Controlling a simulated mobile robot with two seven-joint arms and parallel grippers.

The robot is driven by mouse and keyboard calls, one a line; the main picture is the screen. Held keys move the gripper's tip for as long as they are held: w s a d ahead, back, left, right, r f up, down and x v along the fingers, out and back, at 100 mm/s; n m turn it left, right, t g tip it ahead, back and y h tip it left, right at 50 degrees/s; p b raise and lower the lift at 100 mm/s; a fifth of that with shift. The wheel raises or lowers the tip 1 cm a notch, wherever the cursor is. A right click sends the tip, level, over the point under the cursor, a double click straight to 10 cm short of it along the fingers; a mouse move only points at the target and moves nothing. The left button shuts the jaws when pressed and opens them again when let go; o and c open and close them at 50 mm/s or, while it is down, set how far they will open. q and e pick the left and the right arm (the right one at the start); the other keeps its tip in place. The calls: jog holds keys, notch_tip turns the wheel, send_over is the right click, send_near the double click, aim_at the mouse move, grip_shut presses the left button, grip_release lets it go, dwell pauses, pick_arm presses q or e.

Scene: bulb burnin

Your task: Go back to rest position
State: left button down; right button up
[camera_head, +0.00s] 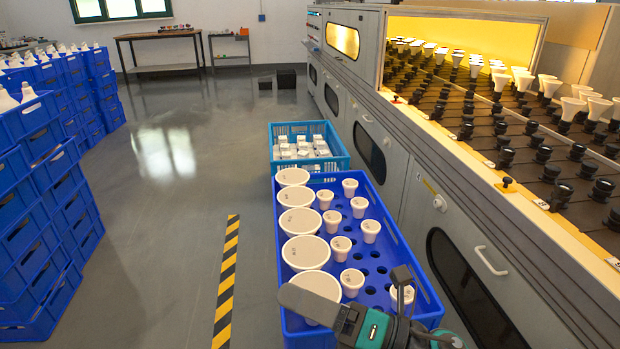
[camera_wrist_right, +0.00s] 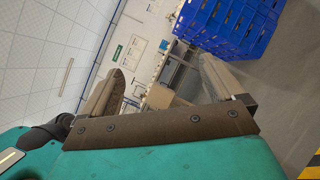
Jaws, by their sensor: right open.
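My right gripper (camera_head: 343,284) shows at the bottom of the head view, in front of the near end of the blue bulb crate (camera_head: 408,250). Its grey fingers stand apart. In the right wrist view the same gripper (camera_wrist_right: 160,75) has nothing between its fingers, only the distant room behind them. It hides part of the crate's near end and a large white bulb (camera_head: 318,283). My left gripper is not in view.
The crate holds large and small bulbs, with several empty holes. A lighter blue crate (camera_head: 342,157) stands behind it. The burn-in rack (camera_head: 480,170) with sockets and bulbs runs along the right. Blue crates (camera_head: 40,225) are stacked left.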

jog(key=w+d+f+m+t+h, duration=0.1)
jog(key=d+f+m+t+h, duration=0.35)
jog(key=m, duration=0.75)
jog(key=w+d+f+m+t+h, duration=0.2)
jog(key=d+m+t+h, duration=0.4)
jog(key=m, duration=0.5)
jog(key=s+d+f+m+g+h, duration=0.2)
jog(key=s+f+m+g+h, duration=0.1)
jog(key=s+f+m, duration=0.3)
jog(key=s+d+f+m+g+h, duration=0.3)
jog(key=s+f+m+g, duration=0.1)
jog(key=f+m, duration=0.3)
pick_arm(q)
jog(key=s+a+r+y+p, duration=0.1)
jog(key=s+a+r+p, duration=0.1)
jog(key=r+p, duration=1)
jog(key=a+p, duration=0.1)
jog(key=p, duration=0.4)
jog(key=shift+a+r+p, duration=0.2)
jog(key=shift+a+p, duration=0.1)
jog(key=shift+p, duration=0.05)
pick_arm(e)
jog(key=d+r, duration=0.3)
jog(key=r, duration=0.9)
jog(key=shift+s+r+h, duration=0.25)
jog(key=shift+s+h, duration=0.1)
jog(key=shift+s, duration=0.05)
